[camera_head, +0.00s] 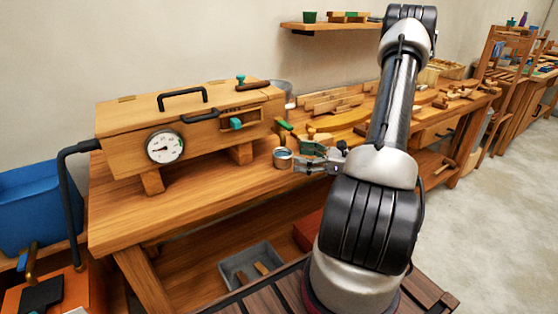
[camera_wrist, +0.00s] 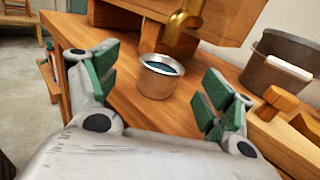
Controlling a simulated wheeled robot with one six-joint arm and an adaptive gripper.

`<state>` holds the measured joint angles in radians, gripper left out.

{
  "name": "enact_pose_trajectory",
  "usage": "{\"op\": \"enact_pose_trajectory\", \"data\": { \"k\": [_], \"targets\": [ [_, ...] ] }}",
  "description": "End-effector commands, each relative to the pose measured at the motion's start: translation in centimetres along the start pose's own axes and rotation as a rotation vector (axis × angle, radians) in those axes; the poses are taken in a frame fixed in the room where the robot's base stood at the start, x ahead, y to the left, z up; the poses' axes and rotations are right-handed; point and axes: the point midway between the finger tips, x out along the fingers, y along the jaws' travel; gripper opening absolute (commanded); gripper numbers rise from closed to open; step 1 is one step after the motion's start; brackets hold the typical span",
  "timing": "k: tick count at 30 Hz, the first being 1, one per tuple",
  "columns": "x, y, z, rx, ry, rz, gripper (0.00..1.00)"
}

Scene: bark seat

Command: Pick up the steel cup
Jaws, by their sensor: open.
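The steel cup (camera_wrist: 157,80) is a small, shiny, open-topped cup with a dark bluish inside. It stands upright on the wooden workbench (camera_wrist: 125,97). In the wrist view it sits between and beyond the two green-padded fingers of my gripper (camera_wrist: 160,88). My gripper is open and empty, and neither finger visibly touches the cup. In the head view the cup (camera_head: 283,158) stands just left of my gripper (camera_head: 303,160), near a leg of the wooden steam box. The cup is not hidden in either view.
A wooden box with a gauge (camera_head: 165,147) stands on the bench left of the cup. A grey metal bucket (camera_wrist: 280,62) and a wooden mallet (camera_wrist: 276,101) are close on the right in the wrist view. A brass fitting (camera_wrist: 184,22) rises behind the cup. The bench's front left is clear.

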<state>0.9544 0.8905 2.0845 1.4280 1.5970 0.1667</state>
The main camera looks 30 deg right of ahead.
Motion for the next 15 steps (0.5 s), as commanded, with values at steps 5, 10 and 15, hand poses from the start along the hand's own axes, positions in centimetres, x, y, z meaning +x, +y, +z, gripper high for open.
{"op": "enact_pose_trajectory", "data": {
  "k": [5,10,15],
  "targets": [
    [2.3,0.0,-0.1,0.0,0.001,0.006,0.82],
    [5.0,-0.5,-0.4,-0.001,0.001,0.007,0.82],
    [6.6,-0.5,-0.4,-0.002,0.002,0.006,0.82]
  ]
}}
